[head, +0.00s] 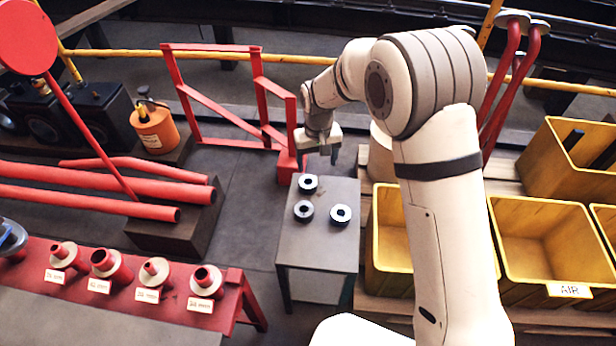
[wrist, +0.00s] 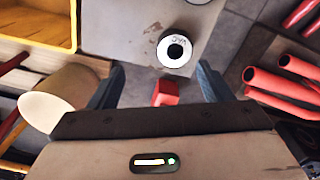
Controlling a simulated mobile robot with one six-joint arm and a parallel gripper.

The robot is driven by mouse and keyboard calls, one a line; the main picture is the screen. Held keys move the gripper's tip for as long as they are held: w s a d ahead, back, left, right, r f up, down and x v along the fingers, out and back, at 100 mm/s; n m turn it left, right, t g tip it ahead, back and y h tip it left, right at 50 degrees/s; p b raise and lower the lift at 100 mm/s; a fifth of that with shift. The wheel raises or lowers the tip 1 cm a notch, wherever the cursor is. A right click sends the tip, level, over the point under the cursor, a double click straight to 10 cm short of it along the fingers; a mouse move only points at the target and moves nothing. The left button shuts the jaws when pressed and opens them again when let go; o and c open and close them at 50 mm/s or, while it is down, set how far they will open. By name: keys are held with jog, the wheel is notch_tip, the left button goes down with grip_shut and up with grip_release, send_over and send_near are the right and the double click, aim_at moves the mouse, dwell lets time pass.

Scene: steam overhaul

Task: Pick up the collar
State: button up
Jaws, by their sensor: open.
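The task line does not say which is meant. My gripper (head: 318,160) is open and empty above the back edge of the table, behind the back collar. In the wrist view, one collar (wrist: 165,57) shows a pale top face with small lettering I cannot read surely. It lies ahead of my open gripper (wrist: 160,70), slightly right of the middle between the fingers, apart from both.
A red frame (head: 262,95) stands behind the table. Yellow crates (head: 538,205) stand to the right. Red pipes (head: 100,190) lie to the left. A red bench (head: 228,300) with several flanged red fittings (head: 107,262) is at the front left. The table's front half is clear.

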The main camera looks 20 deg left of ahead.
aim_at(308, 180)
jog(key=f, duration=0.1)
jog(key=a+f, duration=0.1)
jog(key=f, duration=0.1)
jog(key=shift+s+a+f+b, duration=0.2)
jog(key=shift+a+f+b, duration=0.05)
jog(key=shift+a+b, duration=0.1)
jog(key=f, duration=0.1)
jog(key=f+b, duration=0.1)
jog(key=f, duration=0.3)
jog(key=shift+s+a+f+b, duration=0.1)
jog(key=shift+s+a+b, duration=0.15)
jog(key=shift+b, duration=0.1)
jog(key=c, duration=1.4)
